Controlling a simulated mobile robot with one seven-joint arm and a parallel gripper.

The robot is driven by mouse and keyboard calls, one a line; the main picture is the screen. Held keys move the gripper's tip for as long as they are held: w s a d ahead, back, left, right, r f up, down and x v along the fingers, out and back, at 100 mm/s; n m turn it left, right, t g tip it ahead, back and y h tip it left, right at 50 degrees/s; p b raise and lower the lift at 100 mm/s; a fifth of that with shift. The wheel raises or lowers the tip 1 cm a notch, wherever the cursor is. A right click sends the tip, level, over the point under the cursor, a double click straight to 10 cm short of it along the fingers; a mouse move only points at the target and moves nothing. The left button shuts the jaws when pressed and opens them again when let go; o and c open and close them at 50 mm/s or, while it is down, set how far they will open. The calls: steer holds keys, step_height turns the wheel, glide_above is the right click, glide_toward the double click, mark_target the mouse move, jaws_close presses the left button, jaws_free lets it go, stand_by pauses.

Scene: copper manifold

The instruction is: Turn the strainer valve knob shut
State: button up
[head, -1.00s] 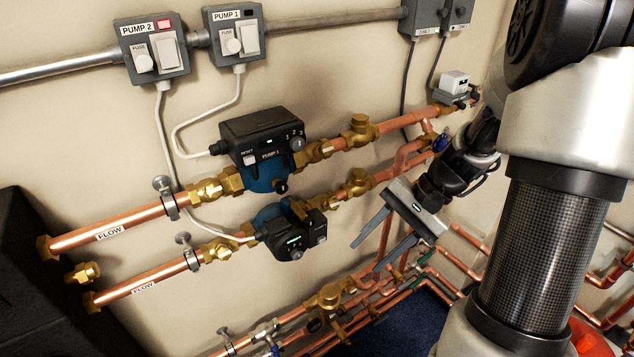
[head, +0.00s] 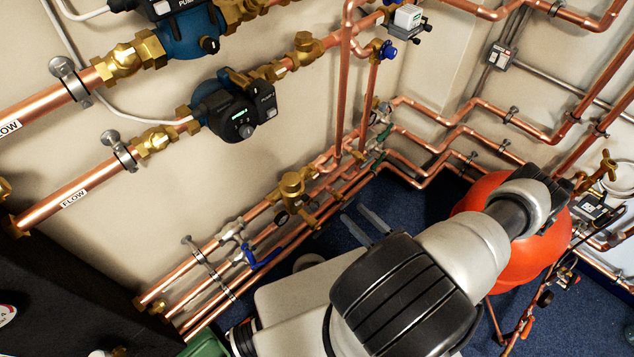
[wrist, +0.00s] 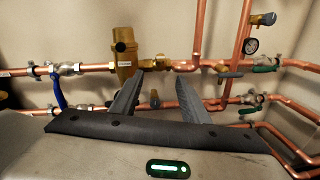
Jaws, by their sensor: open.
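A brass body (head: 291,185), likely the strainer, sits on the upper of the low copper pipes in the head view. A dark round cap or knob (head: 282,217) shows below it. In the wrist view the tall brass body (wrist: 126,65) stands left of centre, with a dark round knob (wrist: 120,47) on its face. I cannot tell for sure which part is the strainer valve knob. My gripper (head: 352,212) is open and empty, to the right of the brass body in the head view. In the wrist view its fingertips (wrist: 160,75) point toward the pipes, apart from the knob.
A blue lever valve (head: 265,257) lies left along the low pipes. A green-handled valve (wrist: 265,97) shows at right in the wrist view. A red tank (head: 490,235) stands right of my arm. The pump (head: 235,110) and its pipes are above. Blue floor (head: 330,240) shows below the pipes.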

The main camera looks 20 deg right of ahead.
mark_target(316, 177)
steer(key=x, duration=0.8)
steer(key=b+x, duration=0.1)
steer(key=x, duration=0.8)
steer(key=shift+w+f, duration=0.2)
steer(key=shift+f, duration=0.05)
steer(key=shift+c, duration=0.5)
steer(key=c, duration=1)
steer(key=shift+o, duration=0.2)
